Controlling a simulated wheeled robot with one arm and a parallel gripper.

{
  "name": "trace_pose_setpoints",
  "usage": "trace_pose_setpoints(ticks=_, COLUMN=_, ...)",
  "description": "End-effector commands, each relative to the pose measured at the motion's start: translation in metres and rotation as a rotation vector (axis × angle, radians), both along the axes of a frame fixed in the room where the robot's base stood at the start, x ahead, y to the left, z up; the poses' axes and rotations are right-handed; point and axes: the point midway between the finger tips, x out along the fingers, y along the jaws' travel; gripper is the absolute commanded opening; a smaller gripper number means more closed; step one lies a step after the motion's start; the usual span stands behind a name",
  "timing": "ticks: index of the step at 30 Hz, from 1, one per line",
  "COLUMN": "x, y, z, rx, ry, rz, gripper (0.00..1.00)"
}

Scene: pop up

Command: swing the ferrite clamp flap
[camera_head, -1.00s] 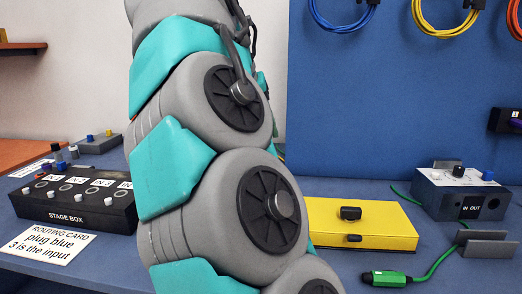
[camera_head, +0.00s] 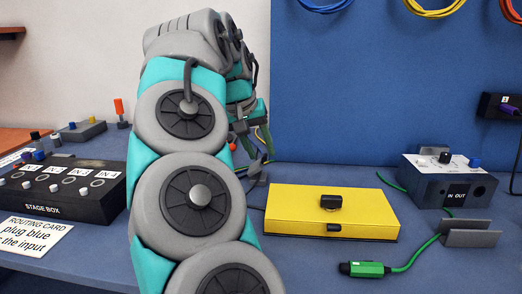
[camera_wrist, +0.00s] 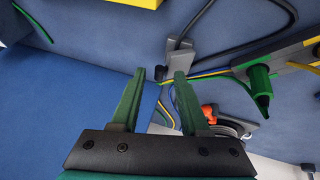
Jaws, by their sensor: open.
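In the wrist view, a grey block (camera_wrist: 185,52), which looks like the ferrite clamp, sits on a black cable just beyond my fingertips. Which part of it is the flap is not clear. My gripper (camera_wrist: 158,75) is open, with its two green fingers apart and nothing between them. The right fingertip looks close to the block and a small dark cylinder (camera_wrist: 173,93); I cannot tell whether it touches. In the head view, a small dark grey piece (camera_head: 256,179) beside my arm may be the same clamp; my arm hides much around it.
A yellow box (camera_head: 318,215) lies right of my arm, and the stage box (camera_head: 64,192) left. A grey bar with a green cone (camera_wrist: 261,88) and an orange item (camera_wrist: 210,113) lie right of my fingers in the wrist view. A grey unit (camera_head: 447,182) stands at right.

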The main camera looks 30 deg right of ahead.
Motion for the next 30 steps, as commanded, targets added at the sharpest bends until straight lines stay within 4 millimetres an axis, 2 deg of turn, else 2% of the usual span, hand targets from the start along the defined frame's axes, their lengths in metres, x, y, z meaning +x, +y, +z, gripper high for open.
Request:
trace_pose_setpoints(ticks=12, x=0.0016, y=-0.0038, z=-0.0069, rx=0.0, ry=-0.001, rz=-0.001, gripper=0.45)
trace_pose_setpoints(ticks=24, x=0.0014, y=-0.0037, z=-0.0067, rx=0.0, ry=-0.002, rz=-0.002, gripper=0.0)
trace_pose_setpoints(ticks=30, x=0.0014, y=-0.0037, z=-0.0067, rx=0.0, ry=-0.001, rz=-0.001, gripper=0.0)
